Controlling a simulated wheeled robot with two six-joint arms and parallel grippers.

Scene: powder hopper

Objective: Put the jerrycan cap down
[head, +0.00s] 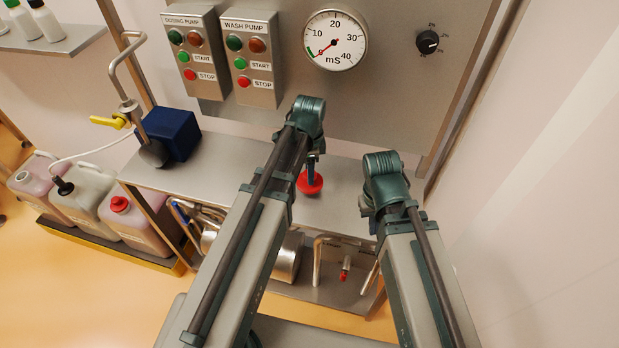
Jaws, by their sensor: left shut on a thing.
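The red jerrycan cap (310,184) is held between the fingertips of my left gripper (313,170), which points down over the steel shelf (345,190). The cap is at or just above the shelf top; I cannot tell whether it touches. My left wrist hides part of the shelf behind. My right gripper (370,220) is to the right of the cap, near the shelf's front edge, and its fingers are mostly hidden by the arm.
A dark blue box (177,133) stands at the shelf's left end. Pipes run under the shelf. The back panel carries pump boxes (253,65) and a gauge (335,40).

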